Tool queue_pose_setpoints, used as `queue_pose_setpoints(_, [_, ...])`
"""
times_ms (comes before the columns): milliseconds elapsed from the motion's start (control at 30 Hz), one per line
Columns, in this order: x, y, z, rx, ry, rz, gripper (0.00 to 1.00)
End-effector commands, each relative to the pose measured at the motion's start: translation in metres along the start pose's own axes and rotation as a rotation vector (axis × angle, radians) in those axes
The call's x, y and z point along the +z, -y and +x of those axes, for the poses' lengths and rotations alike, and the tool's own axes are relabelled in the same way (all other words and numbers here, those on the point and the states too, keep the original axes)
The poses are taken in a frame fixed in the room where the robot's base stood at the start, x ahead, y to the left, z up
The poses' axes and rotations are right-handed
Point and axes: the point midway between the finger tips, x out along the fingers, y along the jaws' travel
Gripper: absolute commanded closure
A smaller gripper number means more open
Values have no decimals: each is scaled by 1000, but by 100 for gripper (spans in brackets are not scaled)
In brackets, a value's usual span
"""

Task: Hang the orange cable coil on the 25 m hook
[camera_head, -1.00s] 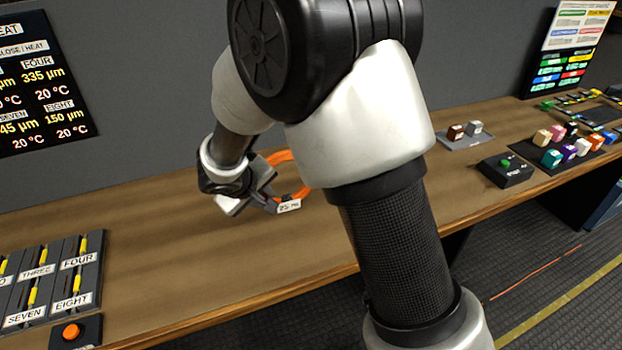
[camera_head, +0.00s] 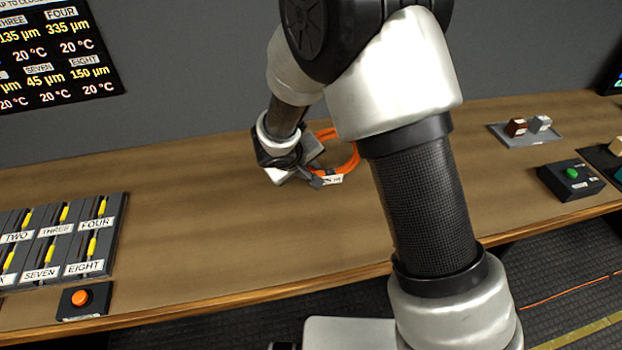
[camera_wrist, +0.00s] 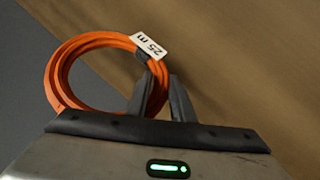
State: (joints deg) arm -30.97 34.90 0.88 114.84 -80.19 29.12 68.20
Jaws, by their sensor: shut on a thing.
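The orange cable coil (camera_head: 349,165) is a round bundle of orange loops with a white tag reading "25 m". In the head view it is partly hidden behind my arm. My gripper (camera_head: 318,180) is at the coil's near left side, over the wooden bench. In the wrist view the coil (camera_wrist: 62,75) is at upper left, and my gripper (camera_wrist: 162,90) is shut on its edge beside the tag. I cannot tell whether the coil touches the bench. The 25 m hook is not seen in these frames.
The wooden bench (camera_head: 190,210) runs along a grey wall, with clear room left of my gripper. Slotted holders (camera_head: 60,240) and an orange button box (camera_head: 82,300) stand at left. A green button box (camera_head: 571,180) and a tray (camera_head: 505,137) with two small blocks stand at right.

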Motion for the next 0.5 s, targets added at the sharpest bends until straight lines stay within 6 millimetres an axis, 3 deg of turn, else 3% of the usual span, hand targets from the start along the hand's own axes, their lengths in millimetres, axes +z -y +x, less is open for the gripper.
queue_pose_setpoints(233, [10,16,26,1,0,-2,100])
queue_pose_setpoints(500, [11,18,30,2,-2,1,100])
